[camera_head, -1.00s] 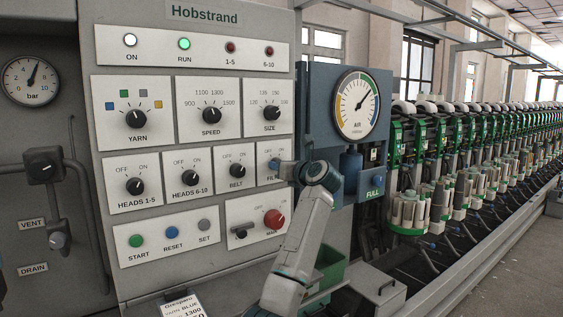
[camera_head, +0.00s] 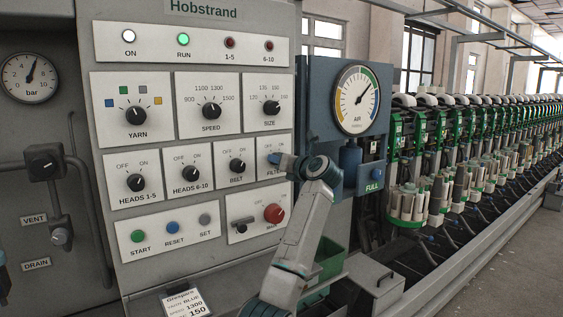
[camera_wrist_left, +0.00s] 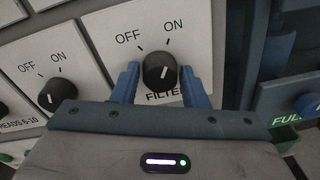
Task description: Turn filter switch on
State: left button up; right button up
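The filter switch (camera_wrist_left: 160,71) is a round black knob on a white plate in the left wrist view, with OFF at its upper left and ON above it to the right. Its white pointer tilts toward ON. My left gripper (camera_wrist_left: 160,82) has one blue finger on each side of the knob, with narrow gaps showing between fingers and knob. In the head view my left gripper (camera_head: 281,161) is at the filter plate (camera_head: 266,147) and hides the knob there. My right gripper is not in view.
The belt switch (camera_head: 237,166) is just left of the filter plate. A red main knob (camera_head: 274,213) is below it. A blue air unit with a round gauge (camera_head: 357,99) stands close on the right, and a grey box (camera_head: 376,284) is lower right.

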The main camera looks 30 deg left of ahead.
pick_arm(q)
jog(key=shift+o, duration=1)
jog(key=b+v, duration=0.3)
jog(key=v, duration=0.7)
jog(key=shift+s+d, duration=0.2)
jog(key=shift+d, duration=0.2)
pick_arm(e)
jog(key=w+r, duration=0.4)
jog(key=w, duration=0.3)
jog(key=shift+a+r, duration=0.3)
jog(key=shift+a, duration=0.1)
